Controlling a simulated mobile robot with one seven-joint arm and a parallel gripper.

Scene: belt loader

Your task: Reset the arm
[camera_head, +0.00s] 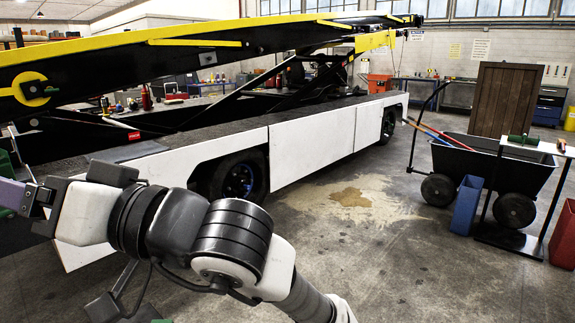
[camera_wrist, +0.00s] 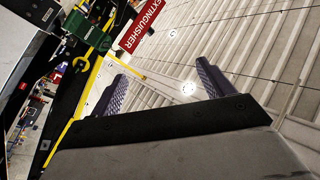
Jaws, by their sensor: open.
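My arm reaches across the lower left of the head view, bent and pointing left, with my gripper (camera_head: 14,194) at the left edge, partly cut off by the frame. In the wrist view, the two ridged purple fingers of my gripper (camera_wrist: 162,92) stand well apart with nothing between them. Behind them are the pale ceiling or wall panels. The belt loader (camera_head: 310,134), white-sided with a raised black and yellow conveyor, stands behind my arm. My gripper holds nothing.
A black wheeled cart (camera_head: 490,160) with long handles stands at the right, near a blue bin (camera_head: 466,206) and a small stand. A brown wooden panel (camera_head: 504,100) is behind the cart. The concrete floor in the middle is open, with a tan stain (camera_head: 350,197). A red extinguisher sign (camera_wrist: 142,24) shows in the wrist view.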

